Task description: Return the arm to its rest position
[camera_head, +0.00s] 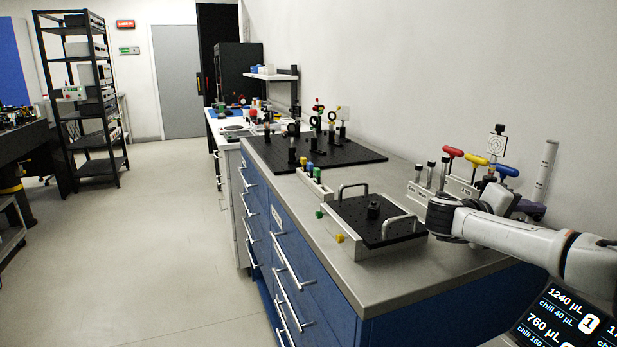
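My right arm comes in from the right edge, over the front right corner of the steel-topped bench (400,282). It bends at a dark joint beside the black breadboard plate (360,212), and a pale link folds back to the right. My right gripper (500,198) is at the end of that link, near the tool rack (460,188). Its fingers are not clear, so I cannot tell whether it is open or shut. I see nothing clearly held. My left arm and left gripper are out of view.
The rack holds red (452,152), yellow (475,160) and blue-handled tools (507,170), close to my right arm. A pale tube (546,170) stands behind. The plate has two metal handles. A larger optics breadboard (330,158) lies farther back. The floor (150,250) is clear at left.

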